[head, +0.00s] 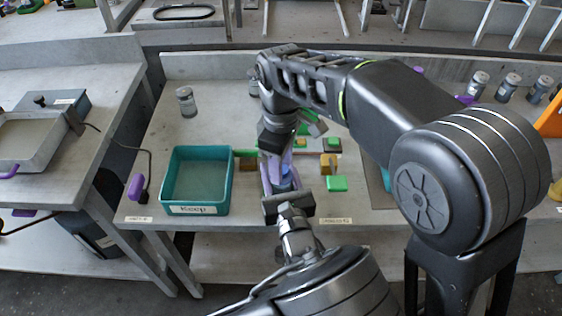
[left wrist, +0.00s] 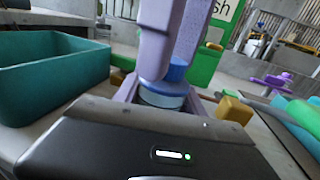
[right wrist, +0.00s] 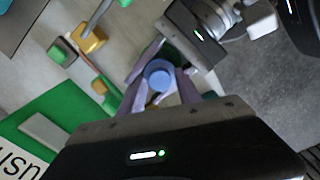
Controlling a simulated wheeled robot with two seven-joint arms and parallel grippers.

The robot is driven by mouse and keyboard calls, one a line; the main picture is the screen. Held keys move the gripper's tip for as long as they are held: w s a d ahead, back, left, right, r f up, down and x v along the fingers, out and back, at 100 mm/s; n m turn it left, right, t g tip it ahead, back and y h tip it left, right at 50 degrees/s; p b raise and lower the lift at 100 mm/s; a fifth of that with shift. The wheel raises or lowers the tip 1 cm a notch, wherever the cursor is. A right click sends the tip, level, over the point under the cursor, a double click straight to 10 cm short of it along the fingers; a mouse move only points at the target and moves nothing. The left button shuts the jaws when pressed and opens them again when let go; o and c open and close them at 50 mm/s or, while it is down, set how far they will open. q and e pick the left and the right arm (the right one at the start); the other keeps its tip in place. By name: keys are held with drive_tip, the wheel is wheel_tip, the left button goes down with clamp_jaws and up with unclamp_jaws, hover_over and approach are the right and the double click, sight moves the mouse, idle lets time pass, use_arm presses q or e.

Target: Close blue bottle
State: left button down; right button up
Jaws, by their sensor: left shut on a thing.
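The blue bottle (left wrist: 163,98) stands on the table between my two grippers; only its upper part shows, and in the head view it is mostly hidden. A blue cap (right wrist: 159,75) sits at its top; I cannot tell whether it is seated. My left gripper (head: 279,190) is shut on the bottle from the near side, its purple fingers on either side of the body. My right gripper (head: 272,172) reaches down from above with its purple fingers on either side of the cap. I cannot tell whether they touch it.
A teal bin (head: 198,208) labelled Keep stands left of the bottle. Green and yellow blocks (head: 337,184) lie to the right. A grey-lidded bottle (head: 186,101) stands at the back left, and several more (head: 510,87) stand at the right.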

clamp_jaws()
idle(0.4)
drive_tip(key=m, duration=0.4)
drive_tip(key=shift+m, duration=0.4)
drive_tip(key=m, duration=0.3)
drive_tip(key=shift+m, duration=0.3)
drive_tip(key=shift+o, duration=1.7)
unclamp_jaws()
drive_tip(key=shift+r, duration=0.1)
wheel_tip(320, 180, up, 7)
drive_tip(key=shift+r, duration=0.15)
